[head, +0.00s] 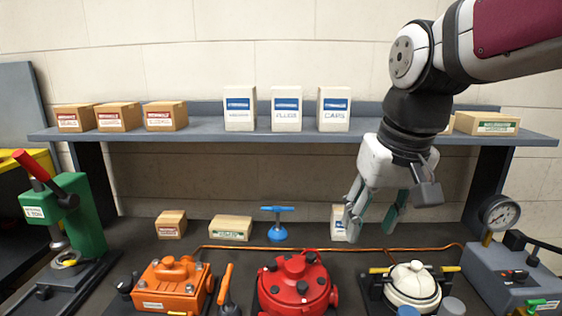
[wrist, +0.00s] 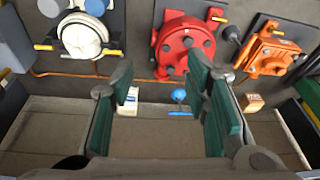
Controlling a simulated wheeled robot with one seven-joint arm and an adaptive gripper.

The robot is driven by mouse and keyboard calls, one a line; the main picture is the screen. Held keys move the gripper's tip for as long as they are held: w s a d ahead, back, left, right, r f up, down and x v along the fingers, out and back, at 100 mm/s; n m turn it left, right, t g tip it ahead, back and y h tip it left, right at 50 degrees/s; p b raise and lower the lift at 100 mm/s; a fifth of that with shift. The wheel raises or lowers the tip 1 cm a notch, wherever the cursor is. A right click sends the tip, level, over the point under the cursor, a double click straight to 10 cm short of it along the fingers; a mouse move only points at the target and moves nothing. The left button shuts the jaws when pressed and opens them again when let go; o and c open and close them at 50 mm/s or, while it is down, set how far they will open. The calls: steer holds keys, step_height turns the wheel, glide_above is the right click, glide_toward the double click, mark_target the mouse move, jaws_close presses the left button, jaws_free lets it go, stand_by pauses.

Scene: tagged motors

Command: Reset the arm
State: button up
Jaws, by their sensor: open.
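My gripper (head: 376,212) hangs from the raised arm at the right of the head view, fingers pointing down. Its green-padded fingers are apart with nothing between them, and they also show in the wrist view (wrist: 165,105). In the head view it is above the bench, in front of the shelf. A white box (head: 338,222) stands behind it, partly hidden by a finger. The red motor (head: 296,284) sits at the bench's front middle, with the orange motor (head: 172,285) to its left and the white motor (head: 412,287) to its right.
A shelf (head: 200,133) with cardboard and white boxes (head: 286,108) runs behind the arm. A green press (head: 75,215) stands at left and a gauge unit (head: 508,260) at right. A blue-handled tool (head: 277,225) stands upright on the bench.

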steer(key=s+d+f+t, duration=0.1)
steer(key=s+d+f, duration=0.1)
steer(key=s, duration=0.5)
steer(key=s+d+f+m+t, duration=0.1)
steer(key=s+d+f, duration=0.1)
steer(key=s, duration=0.4)
steer(key=shift+s+d+f+h, duration=0.2)
steer(key=shift+s+d+h, duration=0.2)
steer(key=shift+d, duration=0.3)
steer(key=shift+a, duration=0.1)
